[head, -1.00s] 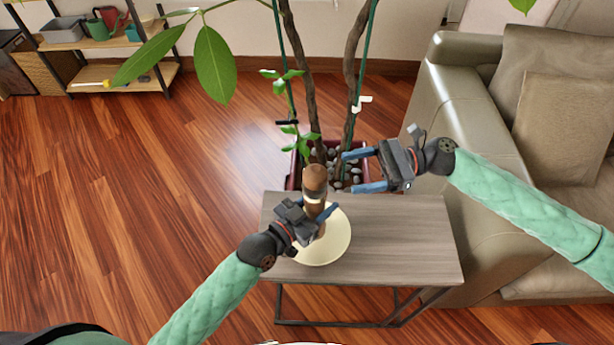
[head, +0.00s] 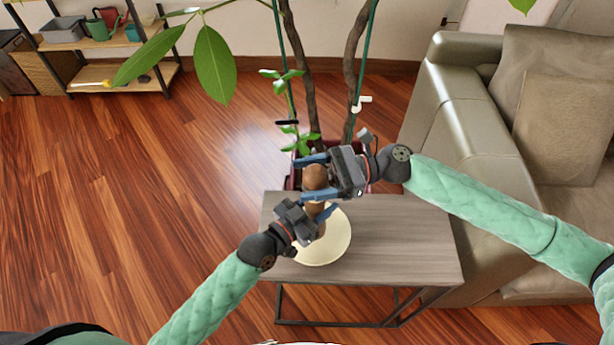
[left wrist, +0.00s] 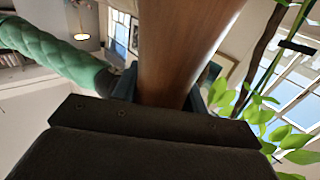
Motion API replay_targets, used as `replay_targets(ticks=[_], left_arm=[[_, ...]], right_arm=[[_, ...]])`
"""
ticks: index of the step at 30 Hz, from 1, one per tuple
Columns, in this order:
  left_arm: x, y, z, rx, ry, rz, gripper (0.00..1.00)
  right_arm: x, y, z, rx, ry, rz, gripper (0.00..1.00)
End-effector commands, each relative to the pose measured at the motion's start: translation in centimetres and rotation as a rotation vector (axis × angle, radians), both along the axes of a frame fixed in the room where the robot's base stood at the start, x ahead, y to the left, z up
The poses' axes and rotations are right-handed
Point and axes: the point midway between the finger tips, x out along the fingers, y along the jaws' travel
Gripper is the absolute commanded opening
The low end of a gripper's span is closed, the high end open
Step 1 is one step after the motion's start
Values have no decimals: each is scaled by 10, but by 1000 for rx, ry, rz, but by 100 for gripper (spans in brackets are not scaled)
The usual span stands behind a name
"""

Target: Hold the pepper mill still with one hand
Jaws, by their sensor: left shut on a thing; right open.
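The brown wooden pepper mill (head: 315,177) stands upright over a cream plate (head: 338,247) on the small grey wood table (head: 400,240). My left gripper (head: 325,215) is shut on the mill's body, below its top. In the left wrist view the mill (left wrist: 182,50) rises as a broad brown column between the fingers. My right gripper (head: 314,177) is open around the mill's top, one blue finger on the far side and one on the near side. Whether those fingers touch the mill cannot be told. The mill's lower part is partly hidden by my left gripper.
A grey-green sofa (head: 450,120) is close on the right. A shelf (head: 125,85) stands at back left. The table's right half is bare.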

Motion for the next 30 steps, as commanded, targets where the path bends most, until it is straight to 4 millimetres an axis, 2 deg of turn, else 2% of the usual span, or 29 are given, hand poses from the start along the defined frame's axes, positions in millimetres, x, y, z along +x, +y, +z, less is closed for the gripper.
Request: replay_targets(ticks=[12, 19, 30], left_arm=[[0, 0, 0, 0, 0, 0, 12], [0, 0, 0, 0, 0, 0, 12], [0, 0, 0, 0, 0, 0, 12]], right_arm=[[-2, 7, 0, 0, -1, -1, 69], [-2, 7, 0, 0, -1, -1, 25], [-2, 8, 0, -2, -1, -55, 25]])
